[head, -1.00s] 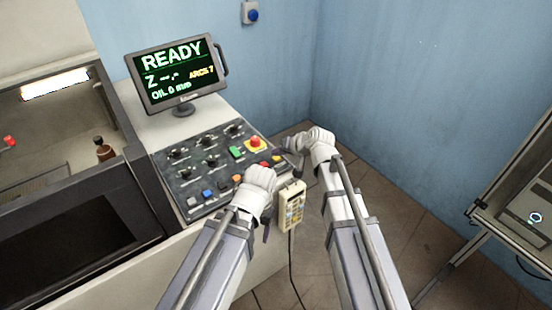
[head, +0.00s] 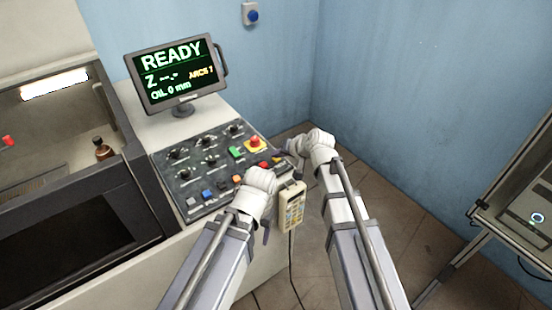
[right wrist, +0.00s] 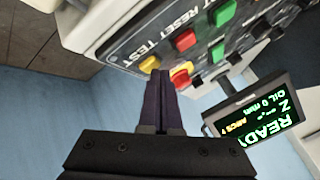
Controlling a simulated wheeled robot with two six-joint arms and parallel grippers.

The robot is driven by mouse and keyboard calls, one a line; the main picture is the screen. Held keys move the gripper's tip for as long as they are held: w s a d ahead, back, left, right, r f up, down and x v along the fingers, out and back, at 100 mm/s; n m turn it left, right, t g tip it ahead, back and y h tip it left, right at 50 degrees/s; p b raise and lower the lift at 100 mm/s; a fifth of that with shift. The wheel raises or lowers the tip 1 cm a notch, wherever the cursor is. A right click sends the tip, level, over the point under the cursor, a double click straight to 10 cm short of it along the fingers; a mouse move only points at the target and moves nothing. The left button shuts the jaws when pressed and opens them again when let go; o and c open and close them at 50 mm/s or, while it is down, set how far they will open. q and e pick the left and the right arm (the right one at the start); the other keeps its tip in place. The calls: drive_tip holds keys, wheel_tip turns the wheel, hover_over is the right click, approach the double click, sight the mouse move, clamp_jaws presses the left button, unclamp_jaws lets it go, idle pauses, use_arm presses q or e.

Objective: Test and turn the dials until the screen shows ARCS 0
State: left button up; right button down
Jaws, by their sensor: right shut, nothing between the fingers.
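Several black dials (head: 211,161) sit on the dark control panel (head: 160,165). My right gripper (right wrist: 159,76) is shut and empty, its tips close to the yellow button (right wrist: 149,64) by the word TEST; I cannot tell whether they touch. In the head view the right gripper (head: 284,151) is at the panel's right edge. My left gripper (head: 266,236) is at the panel's front, mostly hidden by its wrist.
A red RESET button (right wrist: 186,39) and a green button (right wrist: 222,12) are near the yellow one. A red emergency stop (head: 254,141) stands on the panel. A hand-held keypad (head: 292,209) hangs at the console's front right. A machine enclosure (head: 125,165) stands at left.

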sight(278, 163)
drive_tip(key=shift+r+p, duration=0.9)
drive_tip(key=shift+p, duration=0.05)
drive_tip(key=shift+r, duration=0.1)
wheel_tip(278, 163, up, 6)
drive_tip(key=p, duration=0.6)
idle(0.6)
